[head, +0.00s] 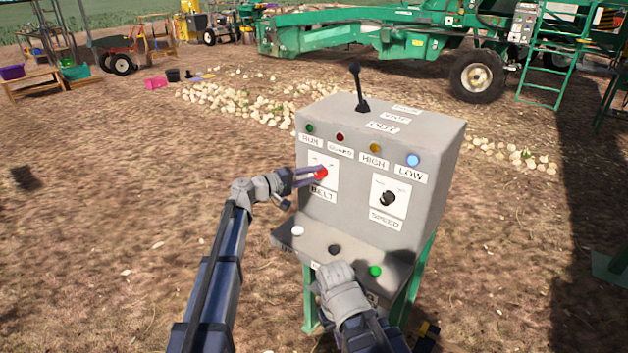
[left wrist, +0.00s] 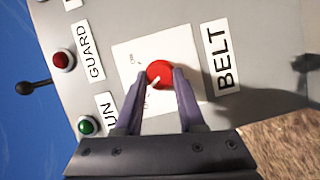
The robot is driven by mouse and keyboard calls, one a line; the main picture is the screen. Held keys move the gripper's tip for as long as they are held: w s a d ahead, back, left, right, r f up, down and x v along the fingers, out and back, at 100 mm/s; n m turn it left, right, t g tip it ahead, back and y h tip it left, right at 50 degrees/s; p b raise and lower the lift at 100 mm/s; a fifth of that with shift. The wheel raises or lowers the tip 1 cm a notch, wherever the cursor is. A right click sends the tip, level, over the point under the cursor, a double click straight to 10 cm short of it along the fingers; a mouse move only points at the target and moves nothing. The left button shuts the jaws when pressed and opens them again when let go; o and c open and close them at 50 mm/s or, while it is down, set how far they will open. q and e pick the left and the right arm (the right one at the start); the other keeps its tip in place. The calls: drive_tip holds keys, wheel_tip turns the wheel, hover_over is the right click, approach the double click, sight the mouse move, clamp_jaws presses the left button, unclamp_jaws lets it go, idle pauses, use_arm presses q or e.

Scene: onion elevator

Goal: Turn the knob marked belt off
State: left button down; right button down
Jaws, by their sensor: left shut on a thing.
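The red belt knob (head: 320,173) sits on a white plate above the BELT label (head: 322,194) on the grey control box (head: 440,165). My left gripper (head: 308,176) reaches it from the left. In the left wrist view the two fingers of the left gripper (left wrist: 160,88) are shut on the red knob (left wrist: 159,74), one on each side. A white pointer mark on the knob aims down and left in that view, between small plate markings too blurred to read fully. My right gripper (head: 335,278) is low in front of the box's lower ledge; its fingers are not clear.
A black speed knob (head: 388,198) is to the right of the belt knob. A black lever (head: 358,88) stands on top. White (head: 298,231), black (head: 335,249) and green (head: 376,271) buttons are on the ledge. The blue LOW lamp (head: 413,160) looks lit.

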use_arm(q)
drive_tip(key=shift+f+n+h+b, duration=0.2)
drive_tip(key=shift+n+h+b, duration=0.2)
drive_tip(key=shift+n+b, duration=0.4)
drive_tip(key=c, duration=0.5)
unclamp_jaws()
drive_tip(key=v, duration=0.8)
drive_tip(key=shift+d, duration=0.15)
